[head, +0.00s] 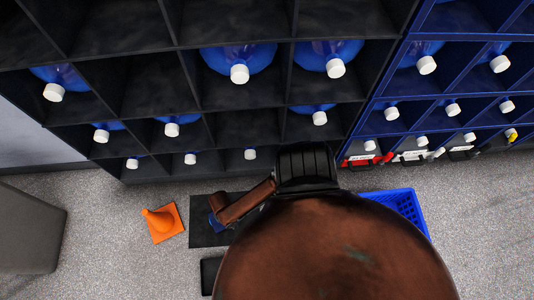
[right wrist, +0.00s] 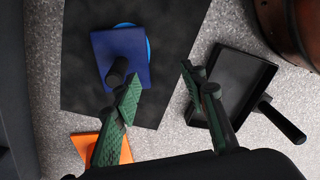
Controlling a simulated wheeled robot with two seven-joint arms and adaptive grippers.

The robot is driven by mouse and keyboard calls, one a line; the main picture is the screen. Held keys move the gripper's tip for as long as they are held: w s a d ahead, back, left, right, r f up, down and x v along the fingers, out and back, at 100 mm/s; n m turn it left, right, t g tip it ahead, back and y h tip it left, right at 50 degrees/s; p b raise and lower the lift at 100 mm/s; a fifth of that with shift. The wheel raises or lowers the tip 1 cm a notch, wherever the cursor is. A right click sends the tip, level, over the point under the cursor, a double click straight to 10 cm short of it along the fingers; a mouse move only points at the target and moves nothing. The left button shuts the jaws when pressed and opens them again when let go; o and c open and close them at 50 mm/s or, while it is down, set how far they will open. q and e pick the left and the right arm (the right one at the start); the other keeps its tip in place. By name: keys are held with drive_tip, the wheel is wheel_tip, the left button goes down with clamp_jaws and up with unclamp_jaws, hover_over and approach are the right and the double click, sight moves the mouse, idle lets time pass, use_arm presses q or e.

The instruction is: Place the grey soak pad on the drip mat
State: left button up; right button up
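The dark mat (head: 203,236) lies flat on the floor, partly covered by a brown arm link in the head view; it also shows in the right wrist view (right wrist: 82,88). A dark blue square pad with an upright black knob (right wrist: 130,55) sits on it, over a lighter blue round thing (right wrist: 148,42). I cannot pick out a grey pad. My right gripper (right wrist: 158,85) is open, its green-padded fingers apart and nothing between them. Its left finger is close to the knob in the picture; contact is unclear. My left gripper is not in view.
A black pan with a handle (right wrist: 228,78) lies right of the mat. A blue crate (head: 405,204) is at the right. Bottle shelves (head: 175,47) line the back. A large brown rounded shape blocks the front middle.

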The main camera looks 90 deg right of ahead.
drive_tip(key=s+a+r+m, duration=0.2)
drive_tip(key=s+a+r, duration=0.25)
drive_tip(key=s, duration=0.45)
drive_tip(key=s+d+r+m, duration=0.2)
drive_tip(key=s+r+m, duration=0.3)
drive_tip(key=s+r, duration=0.4)
drive_tip(key=shift+s+d+r, duration=0.35)
drive_tip(key=shift+s+d, duration=0.05)
drive_tip(key=shift+s, duration=0.15)
drive_tip(key=shift+c, duration=0.6)
